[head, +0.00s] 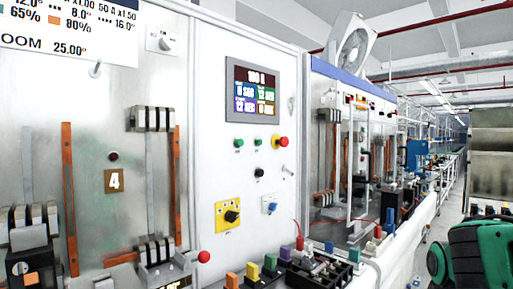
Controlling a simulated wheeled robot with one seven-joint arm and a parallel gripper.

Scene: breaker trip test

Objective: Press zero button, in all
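The test panel (205,120) is a pale upright cabinet face in the head view. Two small green buttons, a left one (238,143) and a right one (258,142), sit below the display (252,92). A red mushroom button (283,142) on a yellow base is beside them. A black knob or button (259,173) is lower down. A blue switch (270,205) and a black rotary switch (231,216) on a yellow plate sit below that. The labels are too small to read, so I cannot tell which control is the zero button. My gripper is not in view.
A bench with colored terminal blocks (270,264) juts out below the panel. A red ball-ended lever (203,257) sticks out at its left. More test stations and a fan (354,46) stand farther back. An aisle (432,215) runs along the right.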

